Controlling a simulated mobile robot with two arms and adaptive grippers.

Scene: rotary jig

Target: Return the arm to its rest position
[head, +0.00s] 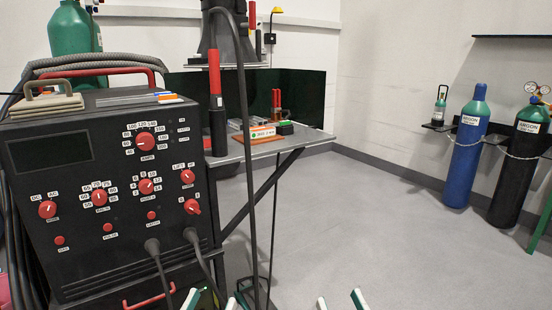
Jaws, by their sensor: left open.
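My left gripper (214,299) shows only its fingertips at the bottom edge, in front of the lower right of the black welding machine (100,262). Its tips are apart, with no object visible between them. My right gripper (340,301) also shows only its fingertips at the bottom edge, over bare floor. They are apart and look empty. The rest of both grippers and arms is below the picture. I cannot make out a rotary jig.
A workbench (232,154) with small tools stands behind the machine. Cables hang from the machine front, and a dark hose (245,120) hangs beside it. Blue (468,150) and black (518,165) gas cylinders stand chained at the right wall. The middle floor is clear.

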